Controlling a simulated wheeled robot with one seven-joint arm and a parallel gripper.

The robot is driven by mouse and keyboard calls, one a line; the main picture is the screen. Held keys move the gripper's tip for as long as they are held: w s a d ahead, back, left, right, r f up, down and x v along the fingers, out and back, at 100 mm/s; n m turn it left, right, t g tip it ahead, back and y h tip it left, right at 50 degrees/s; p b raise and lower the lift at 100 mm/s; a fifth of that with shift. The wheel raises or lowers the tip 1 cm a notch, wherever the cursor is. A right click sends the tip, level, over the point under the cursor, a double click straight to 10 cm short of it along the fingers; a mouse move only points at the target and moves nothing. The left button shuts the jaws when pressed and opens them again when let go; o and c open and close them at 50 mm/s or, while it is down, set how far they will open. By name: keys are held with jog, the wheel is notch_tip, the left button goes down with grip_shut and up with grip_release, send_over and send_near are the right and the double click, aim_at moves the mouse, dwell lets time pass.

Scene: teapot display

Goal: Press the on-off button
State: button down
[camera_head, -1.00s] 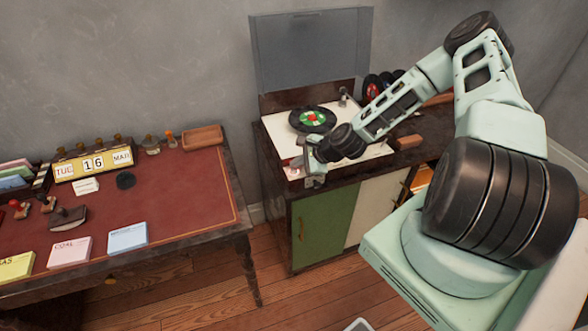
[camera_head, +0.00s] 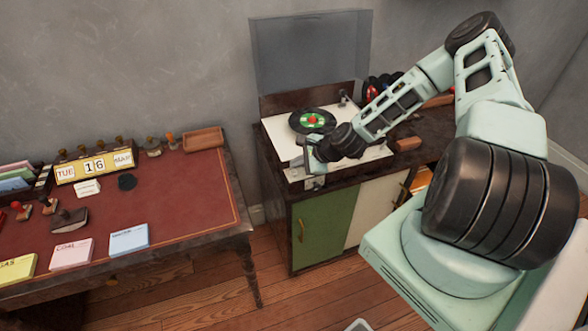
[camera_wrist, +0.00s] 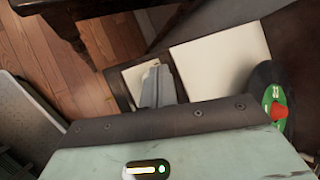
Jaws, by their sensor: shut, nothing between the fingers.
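The record player (camera_head: 275,135) sits on a dark cabinet, with a cream top, a raised clear lid and a black record (camera_head: 300,118) with a green label and red centre. The record also shows at the right of the wrist view (camera_wrist: 264,78). My gripper (camera_head: 314,183) is at the player's front edge, pointing down. In the wrist view my gripper (camera_wrist: 158,84) is shut and empty, in front of a small cream panel (camera_wrist: 133,78) beside the larger cream top. I cannot make out the on-off button; my gripper and wrist cover part of the front. Contact cannot be told.
The cabinet has a green door (camera_head: 325,225) and a white door. A desk with a red top (camera_head: 185,190) stands at the left, holding a calendar (camera_head: 95,164), stamps and note pads. A brown block (camera_head: 408,144) lies right of the player. Wooden floor shows between the furniture.

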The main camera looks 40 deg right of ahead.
aim_at(297, 175)
notch_tip(297, 175, up, 6)
jog(key=p, duration=0.4)
jog(key=shift+p, duration=0.3)
dwell(0.5)
jog(key=s+a+r+n+g+b, duration=0.1)
jog(key=s+a+r+n+g, duration=0.3)
jog(key=a+n, duration=0.45)
jog(key=s+a+r+n+g+b, duration=0.25)
jog(key=s+a+r+n, duration=0.3)
jog(key=a+n, duration=0.35)
jog(key=s+a+r+n+h, duration=0.1)
jog(key=s+a+r+n, duration=0.2)
jog(key=s, duration=0.3)
jog(key=s+a+r+n+g+h+b, duration=0.1)
jog(key=s+a+r+n, duration=0.2)
jog(key=s+r+n, duration=0.2)
jog(key=s+a+r+n+h, duration=0.1)
jog(key=s+a+r+n, duration=0.2)
jog(key=s, duration=0.6)
notch_tip(297, 175, up, 2)
jog(key=shift+a+r+n+g, duration=0.25)
jog(key=shift+n+g, duration=0.1)
jog(key=shift+n, duration=0.2)
jog(key=shift+s, duration=0.1)
